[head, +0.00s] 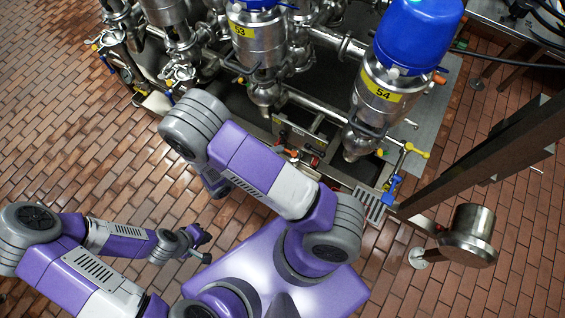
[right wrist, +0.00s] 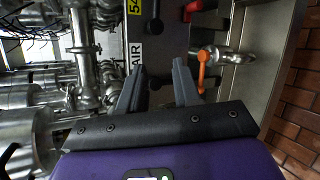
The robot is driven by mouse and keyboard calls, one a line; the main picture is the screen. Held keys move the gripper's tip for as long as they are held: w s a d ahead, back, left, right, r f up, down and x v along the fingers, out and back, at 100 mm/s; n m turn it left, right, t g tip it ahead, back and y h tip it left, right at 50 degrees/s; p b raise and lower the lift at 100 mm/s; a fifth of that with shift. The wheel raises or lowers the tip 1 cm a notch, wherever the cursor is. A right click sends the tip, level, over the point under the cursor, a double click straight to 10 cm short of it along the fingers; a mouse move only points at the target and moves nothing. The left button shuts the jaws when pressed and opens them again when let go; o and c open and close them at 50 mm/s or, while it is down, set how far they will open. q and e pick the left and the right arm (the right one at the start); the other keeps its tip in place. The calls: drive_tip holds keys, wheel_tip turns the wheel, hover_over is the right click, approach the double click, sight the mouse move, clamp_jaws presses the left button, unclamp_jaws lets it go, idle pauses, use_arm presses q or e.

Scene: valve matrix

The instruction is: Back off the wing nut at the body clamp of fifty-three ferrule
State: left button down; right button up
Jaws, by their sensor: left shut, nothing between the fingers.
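The valve marked 53 (head: 258,42) stands at the top of the head view, a steel body with a yellow label and a blue top. I cannot make out its body clamp or wing nut. My right gripper (right wrist: 157,74) is open and empty in the right wrist view, its two dark fingers apart in front of a grey panel. An orange handle (right wrist: 204,62) is just right of the right finger; I cannot tell if they touch. My right arm hides this gripper in the head view. My left gripper (head: 204,243) is shut and empty, over the brick floor, far from the valves.
The valve marked 54 (head: 382,92) stands right of 53. A panel with an AIR label (right wrist: 137,56) and black knobs lies ahead of my right gripper. A steel pipe fitting (right wrist: 232,56) is at its right. A dark beam (head: 480,150) crosses the right side. The left floor is clear.

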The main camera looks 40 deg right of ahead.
drive_tip(key=s+a+f+g+y, duration=0.1)
drive_tip(key=s+f+g+y, duration=0.1)
drive_tip(key=s, duration=0.3)
drive_tip(key=shift+f+g+y, duration=0.4)
drive_tip(key=shift+f, duration=0.4)
